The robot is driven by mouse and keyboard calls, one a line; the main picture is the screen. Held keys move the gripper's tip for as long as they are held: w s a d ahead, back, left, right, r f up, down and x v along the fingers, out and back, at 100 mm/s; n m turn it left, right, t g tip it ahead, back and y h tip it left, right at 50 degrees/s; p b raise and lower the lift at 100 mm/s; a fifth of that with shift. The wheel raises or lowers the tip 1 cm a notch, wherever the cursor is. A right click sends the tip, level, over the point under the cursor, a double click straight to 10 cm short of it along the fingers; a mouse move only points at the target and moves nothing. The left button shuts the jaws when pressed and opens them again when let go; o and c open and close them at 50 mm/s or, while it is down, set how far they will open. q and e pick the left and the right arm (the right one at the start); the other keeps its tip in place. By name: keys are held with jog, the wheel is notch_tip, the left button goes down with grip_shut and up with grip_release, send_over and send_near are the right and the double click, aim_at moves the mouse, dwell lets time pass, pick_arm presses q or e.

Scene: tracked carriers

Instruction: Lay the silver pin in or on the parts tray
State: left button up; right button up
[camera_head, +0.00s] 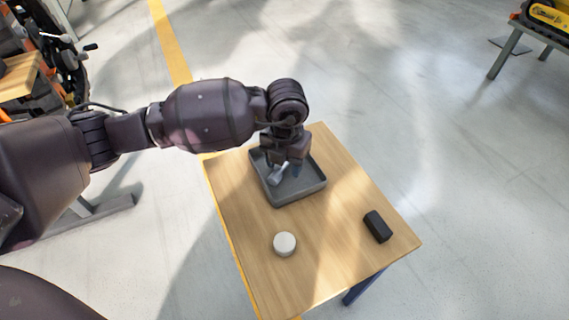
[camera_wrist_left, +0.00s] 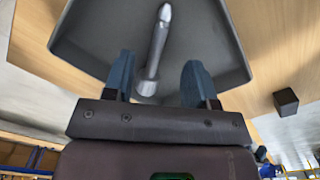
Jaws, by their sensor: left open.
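The silver pin (camera_head: 277,176) is in the dark grey parts tray (camera_head: 304,190) on the wooden table. The wrist view shows the pin (camera_wrist_left: 157,45) over the bare floor of the tray (camera_wrist_left: 208,42), its narrow end away from my gripper. I cannot tell if its whole length rests on the floor. My left gripper (camera_head: 284,166) is over the tray. Its blue fingers (camera_wrist_left: 160,82) are open, one on each side of the pin's thick end, with gaps between. My arm hides the tray's far part in the head view. My right gripper is not in view.
A white round object (camera_head: 285,244) and a black block (camera_head: 377,227) stand on the table (camera_head: 327,240) nearer the front. The block also shows in the wrist view (camera_wrist_left: 286,101). Wood between them is clear. Open floor lies to the right.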

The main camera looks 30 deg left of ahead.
pick_arm(q)
notch_tip(320, 180, up, 11)
jog(key=p, duration=0.3)
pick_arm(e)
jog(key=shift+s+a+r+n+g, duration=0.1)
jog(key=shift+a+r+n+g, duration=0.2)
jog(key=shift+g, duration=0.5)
pick_arm(q)
jog(key=shift+d+f, duration=0.1)
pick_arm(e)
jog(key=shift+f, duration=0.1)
